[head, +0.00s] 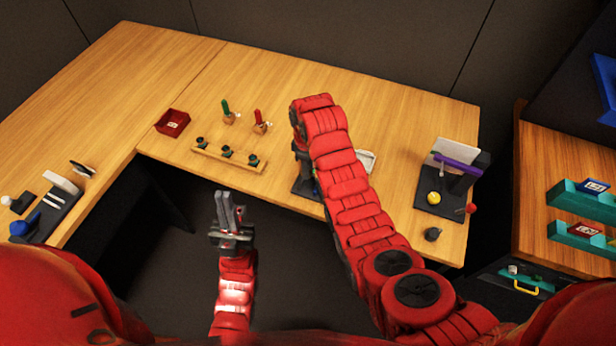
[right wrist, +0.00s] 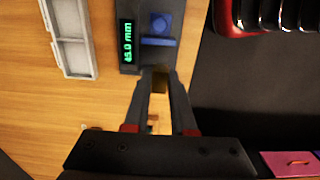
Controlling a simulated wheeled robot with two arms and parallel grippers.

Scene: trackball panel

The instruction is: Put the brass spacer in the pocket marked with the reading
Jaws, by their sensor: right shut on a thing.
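My right gripper (right wrist: 161,80) is shut on the brass spacer (right wrist: 160,82), a small dark brass piece between its fingertips in the right wrist view. The spacer is at the blue jaw of a dark gauge (right wrist: 127,60). Whether it touches the jaw is unclear. The gauge's green display (right wrist: 128,42) lies sideways and ends in "5.0 mm"; its first digit is hard to read. A grey tray with pockets (right wrist: 93,50) lies left of the gauge; its marks cannot be read. My left gripper (head: 230,200) hangs empty over the dark floor.
A wooden rack with several black knobs (head: 228,155), a red box (head: 173,122) and two small handled tools stand left of my right arm. A dark stand with a yellow ball (head: 433,198) is on the right. The wood between the tray (head: 367,158) and that stand is clear.

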